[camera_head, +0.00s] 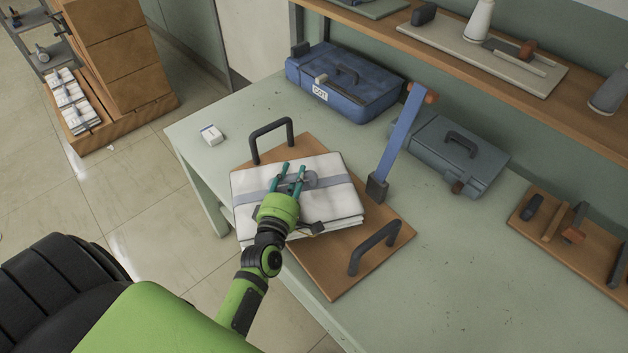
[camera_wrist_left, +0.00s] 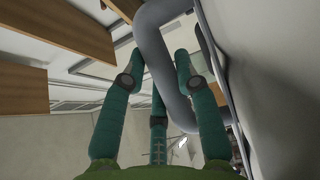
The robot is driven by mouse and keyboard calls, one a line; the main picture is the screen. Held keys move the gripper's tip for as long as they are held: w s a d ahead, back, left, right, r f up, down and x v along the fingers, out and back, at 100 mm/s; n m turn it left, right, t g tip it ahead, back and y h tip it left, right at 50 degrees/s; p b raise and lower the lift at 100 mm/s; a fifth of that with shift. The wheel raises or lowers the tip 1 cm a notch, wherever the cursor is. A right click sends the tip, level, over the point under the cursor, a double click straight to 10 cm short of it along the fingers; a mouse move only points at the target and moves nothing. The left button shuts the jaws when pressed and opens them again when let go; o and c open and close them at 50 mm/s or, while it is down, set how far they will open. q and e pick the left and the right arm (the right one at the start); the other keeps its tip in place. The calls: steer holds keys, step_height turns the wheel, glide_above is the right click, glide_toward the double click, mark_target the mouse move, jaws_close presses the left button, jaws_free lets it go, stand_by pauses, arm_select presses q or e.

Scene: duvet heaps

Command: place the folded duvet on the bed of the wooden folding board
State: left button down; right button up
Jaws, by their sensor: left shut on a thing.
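The folded duvet (camera_head: 335,208) is a flat white stack with a grey-blue strap across its top. It is level over the left part of the wooden folding board (camera_head: 345,273), with its front-left corner past the board's edge. I cannot tell whether it touches the board. My left gripper (camera_head: 289,170), with teal fingers, is shut on the duvet by a grey loop on its top. In the left wrist view the grey loop (camera_wrist_left: 155,50) runs between the fingers (camera_wrist_left: 155,75). The board has two dark handles and an upright blue lever (camera_head: 398,135). My right gripper is not in view.
The board lies on a pale green table (camera_head: 460,270). A blue case (camera_head: 345,85) and a grey-blue toolbox (camera_head: 455,150) stand behind it. A small white box (camera_head: 211,135) sits at the left edge. A tool board (camera_head: 575,240) lies right. The front right is clear.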

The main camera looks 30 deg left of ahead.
mark_target(329, 195)
arm_select(q)
steer(key=w, duration=0.1)
steer(key=w+f+b, duration=0.1)
steer(key=w, duration=0.1)
steer(key=shift+d+f, duration=0.4)
steer(key=shift+w+d+f+b, duration=0.1)
steer(key=shift+w+d+b, duration=0.05)
steer(key=shift+w+b, duration=0.3)
steer(key=w+f+b, duration=0.1)
steer(key=w+d+f+b, duration=0.1)
steer(key=b, duration=0.1)
steer(key=shift+w+f, duration=0.25)
steer(key=shift+w, duration=0.1)
steer(key=shift+w+r, duration=0.1)
steer(key=shift+w, duration=0.05)
steer(key=shift+r, duration=0.1)
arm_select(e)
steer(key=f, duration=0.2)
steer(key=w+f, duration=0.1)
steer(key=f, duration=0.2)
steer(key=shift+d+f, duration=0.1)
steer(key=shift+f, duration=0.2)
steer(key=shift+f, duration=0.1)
arm_select(q)
steer(key=c, duration=1.3)
jaws_free()
steer(key=shift+s+f, duration=0.2)
steer(key=shift+f, duration=0.1)
steer(key=o, duration=0.4)
steer(key=shift+c, duration=0.2)
